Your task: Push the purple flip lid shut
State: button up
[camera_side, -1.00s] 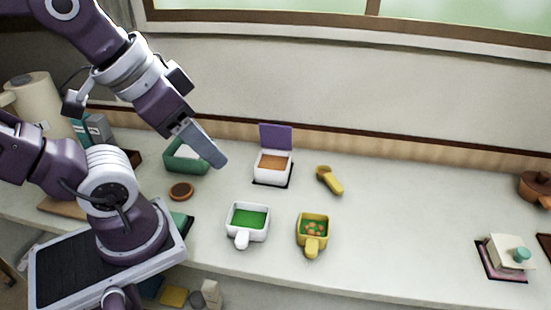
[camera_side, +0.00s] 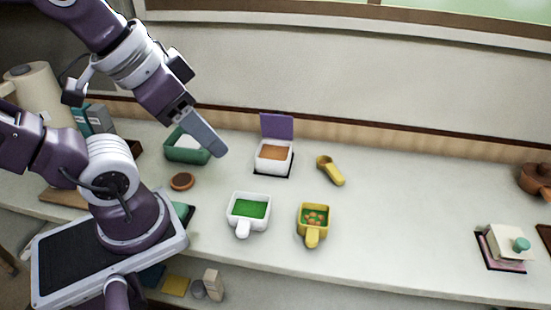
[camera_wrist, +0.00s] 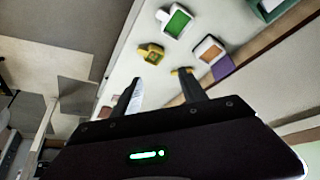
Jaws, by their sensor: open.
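The purple flip lid (camera_side: 277,125) stands upright at the back edge of a white box (camera_side: 272,165) with orange-brown contents. The box is open and sits on a dark mat by the back wall. In the wrist view the purple lid (camera_wrist: 222,68) is at the edge of the white box (camera_wrist: 205,42). My gripper (camera_side: 220,151) is left of the box in the side view, in the air and apart from it. In the wrist view my gripper (camera_wrist: 160,88) has its two fingers apart with nothing between them.
A green container (camera_side: 186,150) stands left of the box, behind my gripper. A white cup with green contents (camera_side: 233,214), a yellow cup (camera_side: 303,222) and a yellow scoop (camera_side: 331,172) stand nearby. A brown round dish (camera_side: 182,181) lies at left. The counter at right centre is clear.

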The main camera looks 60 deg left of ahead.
jog(key=shift+c, duration=0.2)
jog(key=shift+w+r, duration=0.15)
jog(key=shift+w, duration=0.05)
jog(key=c, duration=0.4)
jog(key=shift+n+g, duration=0.5)
jog(key=shift+n, duration=0.1)
jog(key=w+r, duration=0.1)
jog(key=w, duration=0.1)
jog(key=w+a+r, duration=0.1)
jog(key=w, duration=0.2)
jog(key=w+a+r, duration=0.1)
jog(key=w, duration=0.1)
jog(key=shift+w+a+r, duration=0.1)
jog(key=shift+w+a, duration=0.05)
jog(key=shift+w, duration=0.05)
grip_shut()
jog(key=n+g, duration=0.3)
jog(key=n, duration=0.1)
send_over(278, 123)
jog(key=w+a, duration=0.3)
jog(key=a, duration=0.1)
notch_tip(278, 123, down, 13)
notch_tip(278, 123, down, 11)
jog(key=w, duration=0.1)
jog(key=shift+d+r, duration=0.2)
jog(key=shift+d, duration=0.05)
